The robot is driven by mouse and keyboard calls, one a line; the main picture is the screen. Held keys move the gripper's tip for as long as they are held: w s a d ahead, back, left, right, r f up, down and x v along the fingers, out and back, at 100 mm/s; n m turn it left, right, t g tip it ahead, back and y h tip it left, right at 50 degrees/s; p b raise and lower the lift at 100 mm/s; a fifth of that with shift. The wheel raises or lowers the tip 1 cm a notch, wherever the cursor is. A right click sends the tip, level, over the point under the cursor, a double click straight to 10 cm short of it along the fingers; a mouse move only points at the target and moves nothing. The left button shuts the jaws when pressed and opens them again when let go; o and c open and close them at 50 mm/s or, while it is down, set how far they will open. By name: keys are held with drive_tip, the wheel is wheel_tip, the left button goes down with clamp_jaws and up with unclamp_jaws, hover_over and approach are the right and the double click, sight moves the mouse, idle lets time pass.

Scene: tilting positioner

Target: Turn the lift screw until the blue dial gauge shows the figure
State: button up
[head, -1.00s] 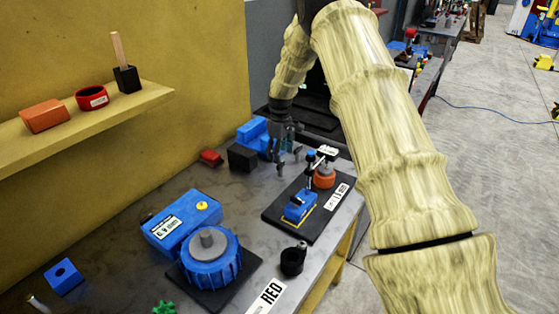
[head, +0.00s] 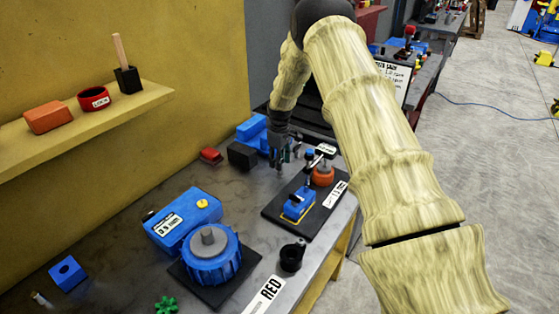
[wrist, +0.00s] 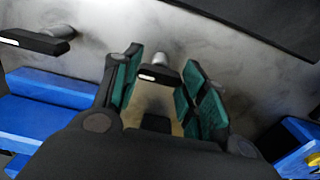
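My gripper (head: 281,158) hangs low over the back of the grey workbench. In the wrist view it (wrist: 162,85) is open, its green-padded fingers apart. A grey round post with a black bar (wrist: 162,72) shows between or just beyond the fingers; I cannot tell which, and no grip shows. A blue block (head: 298,205) with a yellow edge stands on a black plate (head: 281,217), near an orange round part (head: 322,176) and a tag whose figure I cannot read surely. A blue box (head: 184,221) bears a small "mm" label. I cannot tell which part is the dial gauge or lift screw.
A blue ribbed wheel (head: 211,257) on a dark plate and a black cup (head: 292,257) stand at the front. Blue and black blocks (head: 241,155) stand left of my gripper. A wall shelf (head: 75,135) juts out at left. Bare bench (head: 130,255) lies left of the wheel.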

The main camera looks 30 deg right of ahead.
drive_tip(key=shift+c, duration=1.3)
drive_tip(key=m+b, duration=0.1)
drive_tip(key=m, duration=0.5)
drive_tip(key=shift+d+b, duration=0.1)
drive_tip(key=shift+b, duration=0.25)
drive_tip(key=m, duration=0.7)
drive_tip(key=shift+b, duration=0.35)
drive_tip(key=shift+r+m, duration=0.1)
drive_tip(key=shift+m, duration=0.2)
drive_tip(key=o, duration=1)
